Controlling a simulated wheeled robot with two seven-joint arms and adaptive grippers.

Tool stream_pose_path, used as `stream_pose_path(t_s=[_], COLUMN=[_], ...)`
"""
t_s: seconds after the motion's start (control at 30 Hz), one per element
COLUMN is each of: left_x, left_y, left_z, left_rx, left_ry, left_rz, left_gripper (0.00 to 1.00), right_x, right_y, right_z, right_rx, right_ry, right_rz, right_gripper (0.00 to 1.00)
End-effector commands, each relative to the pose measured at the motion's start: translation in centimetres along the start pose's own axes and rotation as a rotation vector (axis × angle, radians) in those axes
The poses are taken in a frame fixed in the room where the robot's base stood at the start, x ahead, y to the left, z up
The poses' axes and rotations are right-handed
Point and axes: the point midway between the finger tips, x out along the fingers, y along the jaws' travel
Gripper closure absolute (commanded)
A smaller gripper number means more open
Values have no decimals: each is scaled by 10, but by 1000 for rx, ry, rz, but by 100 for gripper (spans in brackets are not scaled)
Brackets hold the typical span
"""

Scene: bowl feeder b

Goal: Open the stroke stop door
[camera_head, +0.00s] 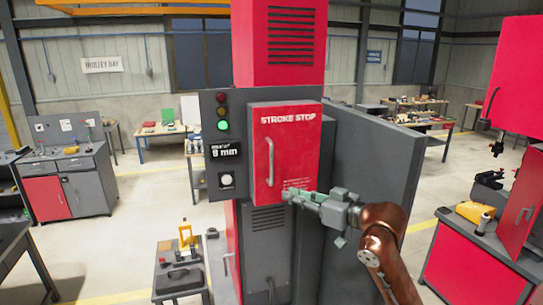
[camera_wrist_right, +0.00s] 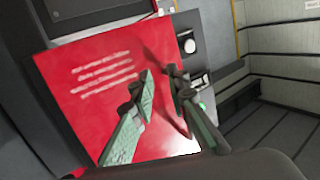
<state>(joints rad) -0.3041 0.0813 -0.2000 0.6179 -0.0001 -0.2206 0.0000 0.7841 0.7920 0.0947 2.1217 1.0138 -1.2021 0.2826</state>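The red stroke stop door (camera_head: 285,145) is on the front of the grey machine and looks closed. Its light vertical handle (camera_head: 270,162) is near the door's left edge. My right gripper (camera_head: 288,197) comes in from the right and is in front of the door's lower part, below and right of the handle. In the right wrist view, the red door (camera_wrist_right: 75,110) fills the middle. The two green fingers of my right gripper (camera_wrist_right: 160,72) stand apart in front of it, with nothing seen held between them. I cannot tell whether they touch the door. My left gripper is not in view.
A grey control panel (camera_head: 213,170) with lamps, an "8 mm" display and a white button is left of the door. A large grey plate (camera_head: 375,160) stands to the right, behind my right arm. A small table (camera_head: 180,280) with tools stands lower left.

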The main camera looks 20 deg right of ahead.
Motion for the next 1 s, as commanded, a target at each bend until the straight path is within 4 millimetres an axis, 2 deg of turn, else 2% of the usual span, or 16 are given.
stream_pose_path(t_s=[0.03,0.1,0.2,0.27,0.37,0.7,1.0], left_x=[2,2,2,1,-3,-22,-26], left_y=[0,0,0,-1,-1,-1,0], left_z=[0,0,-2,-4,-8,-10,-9], left_rx=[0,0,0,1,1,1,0], left_ry=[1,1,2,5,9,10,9], left_rz=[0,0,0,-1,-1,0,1], left_gripper=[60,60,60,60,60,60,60], right_x=[-5,-12,-19,-18,-10,41,56], right_y=[-4,-11,-18,-20,-21,-24,-25], right_z=[-25,-51,-75,-82,-86,-92,-91], right_rx=[-6,-11,-14,-13,-11,-9,-13], right_ry=[30,63,92,100,104,104,103], right_rz=[-14,-34,-53,-59,-64,-64,-61], right_gripper=[85,85,85,85,85,85,85])
